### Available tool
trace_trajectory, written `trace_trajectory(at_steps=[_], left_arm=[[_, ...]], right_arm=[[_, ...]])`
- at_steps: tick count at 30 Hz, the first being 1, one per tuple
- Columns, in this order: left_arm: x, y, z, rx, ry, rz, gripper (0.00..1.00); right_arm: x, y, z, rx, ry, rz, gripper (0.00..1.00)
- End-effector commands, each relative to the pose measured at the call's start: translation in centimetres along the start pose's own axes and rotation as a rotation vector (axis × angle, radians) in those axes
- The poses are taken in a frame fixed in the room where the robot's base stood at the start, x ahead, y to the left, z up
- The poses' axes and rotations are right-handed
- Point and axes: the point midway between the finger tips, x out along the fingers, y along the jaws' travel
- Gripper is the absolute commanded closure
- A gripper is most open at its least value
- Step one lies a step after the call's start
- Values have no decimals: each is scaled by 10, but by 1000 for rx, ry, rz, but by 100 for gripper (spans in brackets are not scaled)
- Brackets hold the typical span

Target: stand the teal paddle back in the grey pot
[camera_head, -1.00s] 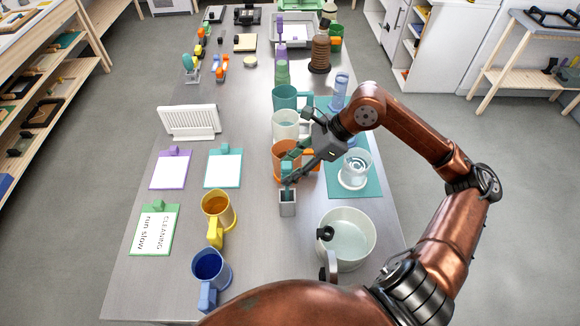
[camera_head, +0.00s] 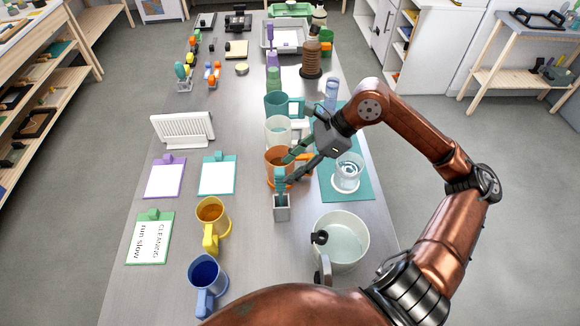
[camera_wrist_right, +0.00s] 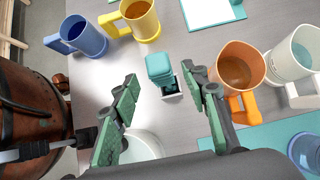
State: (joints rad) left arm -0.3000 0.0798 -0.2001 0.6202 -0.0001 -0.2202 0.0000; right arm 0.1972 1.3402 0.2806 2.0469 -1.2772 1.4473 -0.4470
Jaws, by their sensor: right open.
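The teal paddle (camera_head: 281,201) stands in the small grey pot (camera_head: 282,214) on the steel table, near the table's middle. In the right wrist view the paddle's teal block (camera_wrist_right: 159,68) rises out of the pot (camera_wrist_right: 170,87) and looks close to upright. My right gripper (camera_head: 284,172) is just above and beyond the paddle in the head view. In the right wrist view its green-padded fingers (camera_wrist_right: 160,75) are spread apart, one on each side of the paddle, with clear gaps. The paddle's lower end is hidden inside the pot. My left gripper is not in view.
An orange mug (camera_head: 277,163) stands close behind the pot, beside my fingers. A white basin (camera_head: 341,238) is at front right, and a glass jug (camera_head: 347,172) is on a teal mat. Yellow (camera_head: 211,218) and blue (camera_head: 205,275) mugs stand left. The table between them is clear.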

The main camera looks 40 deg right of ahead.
Motion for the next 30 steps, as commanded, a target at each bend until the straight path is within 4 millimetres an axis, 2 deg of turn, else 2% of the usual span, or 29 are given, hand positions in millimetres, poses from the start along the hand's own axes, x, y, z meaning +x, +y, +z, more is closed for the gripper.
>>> trace_trajectory(at_steps=[30], left_arm=[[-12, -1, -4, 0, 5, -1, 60]], right_arm=[[-38, 0, 0, 0, 0, 0, 59]])
